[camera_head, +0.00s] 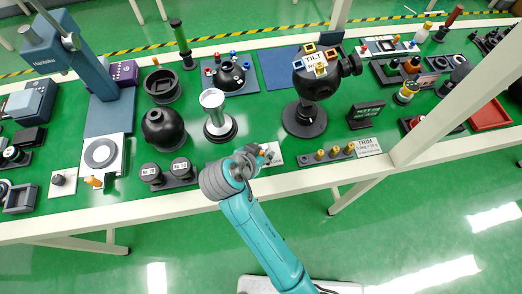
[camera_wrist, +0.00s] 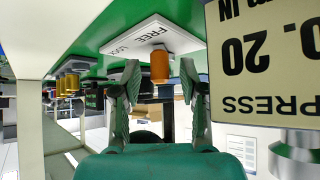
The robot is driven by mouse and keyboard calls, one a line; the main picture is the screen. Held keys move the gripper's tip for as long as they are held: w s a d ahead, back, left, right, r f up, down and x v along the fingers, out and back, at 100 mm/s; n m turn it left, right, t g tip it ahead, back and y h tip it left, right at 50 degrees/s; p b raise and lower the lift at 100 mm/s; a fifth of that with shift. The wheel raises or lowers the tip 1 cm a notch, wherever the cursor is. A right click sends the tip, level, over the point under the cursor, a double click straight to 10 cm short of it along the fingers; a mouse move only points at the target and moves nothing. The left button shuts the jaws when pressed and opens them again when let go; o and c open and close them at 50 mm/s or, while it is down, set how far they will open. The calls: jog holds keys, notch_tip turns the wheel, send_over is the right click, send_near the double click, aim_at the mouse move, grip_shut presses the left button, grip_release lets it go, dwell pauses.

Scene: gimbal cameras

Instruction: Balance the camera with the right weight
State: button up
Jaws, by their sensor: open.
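The black gimbal camera (camera_head: 317,88) stands on a round base on the green bench, with a TILT label and coloured square frames on top. Several brass trim weights (camera_head: 335,153) stand in a dark rack beside a TRIM card (camera_head: 367,147); brass weights also show at the left of the wrist view (camera_wrist: 68,84). My gripper (camera_head: 264,154) is at the bench's front edge, left of the rack. In the wrist view my gripper (camera_wrist: 160,85) is open, with an orange knob (camera_wrist: 160,67) between its fingers. The knob is on a white FREE/LOCK plate (camera_wrist: 150,40). Finger contact is unclear.
Two dark labelled cylinders (camera_head: 167,171) stand left of my gripper. A sign reading PRESS and 20 (camera_wrist: 262,55) looms close at right in the wrist view. A white-topped stand (camera_head: 214,115) and a black dome (camera_head: 163,129) are behind. A white post (camera_head: 440,110) crosses the right.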

aim_at(268, 147)
grip_shut()
jog(key=shift+d, duration=0.1)
dwell(0.3)
jog(key=n+y, duration=0.1)
jog(key=d+n+y, duration=0.1)
jog(key=n, duration=0.1)
jog(key=shift+t, duration=0.3)
jog(key=n+y, duration=0.2)
jog(key=shift+d+n, duration=0.3)
jog(key=shift+d, duration=0.1)
jog(key=n+y, duration=0.2)
jog(key=shift+w+d+n, duration=0.2)
jog(key=shift+d+n, duration=0.1)
jog(key=shift+d, duration=0.05)
jog(key=shift+w+d+n+g+y, duration=0.2)
jog(key=shift+n+g+y, duration=0.15)
jog(key=shift+n+y, duration=0.45)
jog(key=shift+w+d+n+g+y, duration=0.15)
jog(key=shift+n+g+y, duration=0.2)
jog(key=shift+n+y, duration=0.45)
jog(key=shift+n, duration=0.4)
